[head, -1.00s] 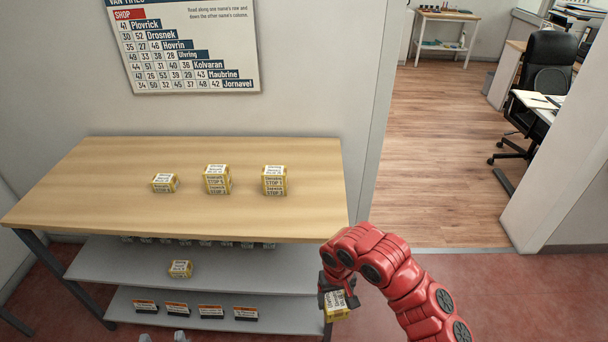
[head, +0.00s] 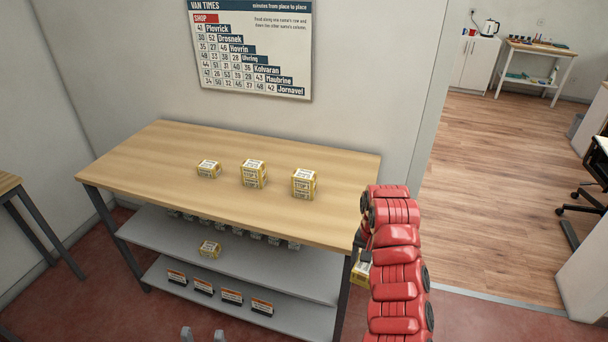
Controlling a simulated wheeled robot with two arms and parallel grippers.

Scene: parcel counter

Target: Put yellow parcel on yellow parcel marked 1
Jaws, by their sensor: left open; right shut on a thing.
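My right gripper (head: 364,252) is shut on a yellow parcel (head: 361,274) just off the table's right front corner, below the top's level; my red arm hides part of both. On the wooden table top stand a low yellow parcel (head: 208,169) at left, a taller yellow pile (head: 253,174) in the middle and another (head: 304,184) at right. Each pile looks like two stacked parcels. Their white labels are too small to read surely. Another yellow parcel (head: 209,249) lies on the upper grey shelf. My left gripper (head: 203,335) shows only its grey fingertips, apart and empty, at the bottom edge.
The wooden table (head: 150,158) has bare room in front of the parcels and at both ends. A van times chart (head: 250,48) hangs on the wall. Another table (head: 8,182) stands at far left.

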